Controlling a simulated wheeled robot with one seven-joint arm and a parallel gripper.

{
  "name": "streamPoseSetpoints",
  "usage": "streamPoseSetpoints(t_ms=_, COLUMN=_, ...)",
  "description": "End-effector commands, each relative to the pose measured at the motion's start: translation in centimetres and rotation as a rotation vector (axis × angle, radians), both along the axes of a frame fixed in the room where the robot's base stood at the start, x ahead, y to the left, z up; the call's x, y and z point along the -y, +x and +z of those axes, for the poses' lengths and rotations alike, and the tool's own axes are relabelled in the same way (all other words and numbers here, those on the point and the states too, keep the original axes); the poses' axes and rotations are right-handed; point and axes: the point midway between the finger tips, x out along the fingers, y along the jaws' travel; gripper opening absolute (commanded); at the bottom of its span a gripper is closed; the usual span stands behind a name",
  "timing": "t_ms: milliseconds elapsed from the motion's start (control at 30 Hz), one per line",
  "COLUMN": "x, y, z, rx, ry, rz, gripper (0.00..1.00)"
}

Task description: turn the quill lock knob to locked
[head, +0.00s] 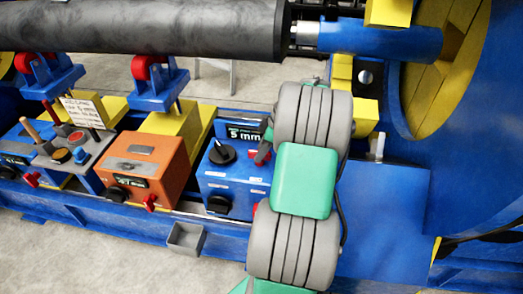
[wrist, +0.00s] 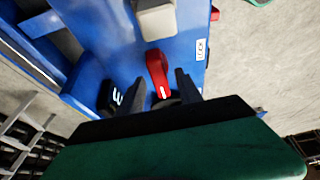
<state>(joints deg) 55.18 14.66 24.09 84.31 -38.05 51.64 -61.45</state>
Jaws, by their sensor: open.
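A red knob (wrist: 157,72) with a white pointer line, which I take for the quill lock knob, sits on a blue panel in the wrist view. A small white label (wrist: 202,49) is up and right of it, its text too small to read surely. My gripper (wrist: 160,84) is open, with one dark finger on either side of the knob. I cannot tell whether the fingers touch it. In the head view my arm hides the gripper and much of this area. A blue box (head: 233,172) with a "5 mm" display stands left of my arm there.
In the wrist view a pale grey block (wrist: 155,18) is above the knob and a dark display (wrist: 113,97) is at its left. In the head view, an orange box (head: 147,160) and a control panel (head: 75,150) stand left, under a large dark cylinder (head: 150,25).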

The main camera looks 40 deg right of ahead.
Motion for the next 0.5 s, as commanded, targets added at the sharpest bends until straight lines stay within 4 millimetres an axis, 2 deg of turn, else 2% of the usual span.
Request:
streamPoseSetpoints(t_ms=67, x=0.00, y=-0.01, z=0.02, rx=0.000, ry=0.000, rz=0.000, gripper=0.39)
streamPoseSetpoints(t_ms=500, x=0.01, y=-0.02, z=0.05, rx=0.000, ry=0.000, rz=-0.001, gripper=0.03)
